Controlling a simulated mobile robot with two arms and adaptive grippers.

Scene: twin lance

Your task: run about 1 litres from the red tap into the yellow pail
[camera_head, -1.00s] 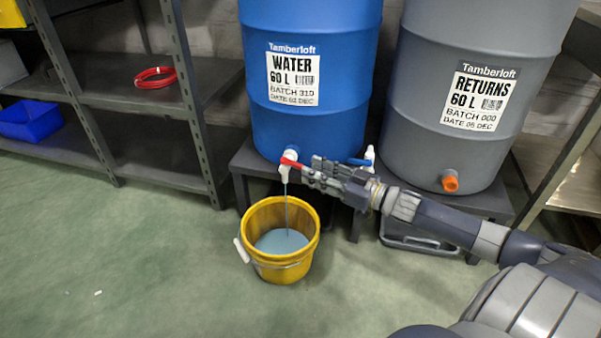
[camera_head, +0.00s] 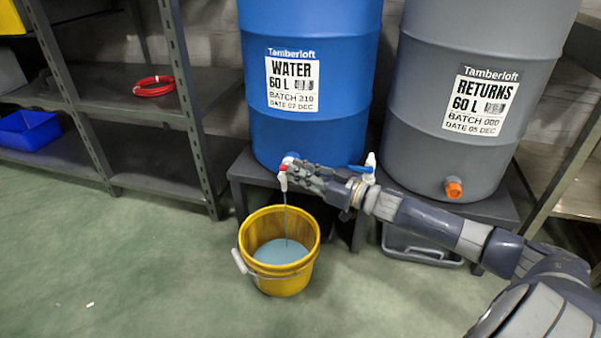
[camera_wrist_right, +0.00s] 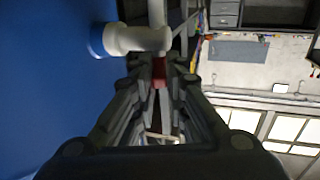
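The red tap (camera_head: 283,168) is a white spout with a red lever, low on the front of the blue water barrel. A thin stream (camera_head: 286,215) falls from it into the yellow pail (camera_head: 246,248), which stands upright on the floor below. Pale blue liquid (camera_head: 278,253) lies in the pail. My right gripper (camera_head: 291,172) is at the tap, partly covering the lever. In the right wrist view the red lever (camera_wrist_right: 159,70) sits between its close-set fingertips, beside the white tap body (camera_wrist_right: 135,39). My left gripper is out of view.
The water barrel (camera_head: 310,130) and the grey returns barrel (camera_head: 420,100) stand on a dark bench. A blue-handled tap (camera_head: 362,168) is just behind my right wrist. A grey tray (camera_head: 420,250) lies under the bench.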

